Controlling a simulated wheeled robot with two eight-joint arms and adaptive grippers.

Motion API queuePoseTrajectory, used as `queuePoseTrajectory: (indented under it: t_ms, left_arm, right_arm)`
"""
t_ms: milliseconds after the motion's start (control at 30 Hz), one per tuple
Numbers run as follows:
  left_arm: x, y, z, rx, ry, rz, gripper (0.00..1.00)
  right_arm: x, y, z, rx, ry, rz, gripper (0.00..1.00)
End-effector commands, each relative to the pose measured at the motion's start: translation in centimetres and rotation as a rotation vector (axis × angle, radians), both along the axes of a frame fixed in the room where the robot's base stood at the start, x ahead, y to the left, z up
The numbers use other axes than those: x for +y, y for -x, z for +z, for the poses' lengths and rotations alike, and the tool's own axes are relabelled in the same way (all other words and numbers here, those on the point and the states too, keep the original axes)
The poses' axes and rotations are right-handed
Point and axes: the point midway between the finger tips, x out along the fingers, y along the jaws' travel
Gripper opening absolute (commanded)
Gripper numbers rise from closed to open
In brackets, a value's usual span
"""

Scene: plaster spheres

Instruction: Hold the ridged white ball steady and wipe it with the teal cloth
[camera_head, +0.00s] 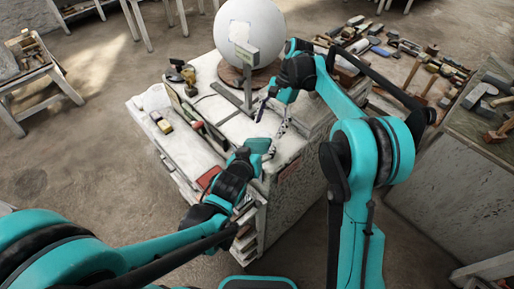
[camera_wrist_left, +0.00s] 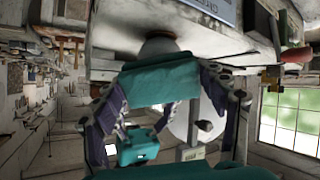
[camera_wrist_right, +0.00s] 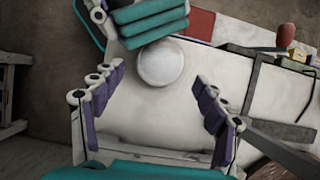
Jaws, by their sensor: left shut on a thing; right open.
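The teal cloth (camera_wrist_left: 160,82) is a folded pad between the fingers of my left gripper (camera_head: 272,145). My left gripper is shut on it. The cloth (camera_wrist_right: 150,22) also shows in the right wrist view, at the top edge of a small round white ball (camera_wrist_right: 160,65). I cannot tell whether they touch, and no ridges are clear. The ball is partly hidden behind the cloth in the left wrist view (camera_wrist_left: 160,45); I cannot make it out in the head view. My right gripper (camera_head: 268,106) is open and empty, its fingers (camera_wrist_right: 155,105) spread either side with the ball beyond them.
A large white sphere (camera_head: 262,25) stands on a round brown base at the back of the workbench (camera_head: 235,113). A small sign on a post (camera_head: 246,58) stands before it. Tools lie along the bench's left side. Another cluttered tool area (camera_head: 400,65) is at right.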

Motion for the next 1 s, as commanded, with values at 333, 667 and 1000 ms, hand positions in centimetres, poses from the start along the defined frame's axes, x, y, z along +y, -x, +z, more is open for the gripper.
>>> queuePoseTrajectory:
  t_ms: [333,667,1000]
  left_arm:
    - [0.0,0.0,0.0,0.0,0.0,0.0,0.44]
    - [0.0,0.0,0.0,0.0,0.0,0.0,0.44]
    - [0.0,0.0,0.0,0.0,0.0,0.0,0.44]
  right_arm:
    - [1.1,1.2,-3.5,-0.001,0.0,0.001,0.73]
    - [1.4,1.4,-4.1,-0.002,0.0,0.0,0.73]
    - [1.3,1.4,-4.1,-0.002,0.0,0.0,0.34]
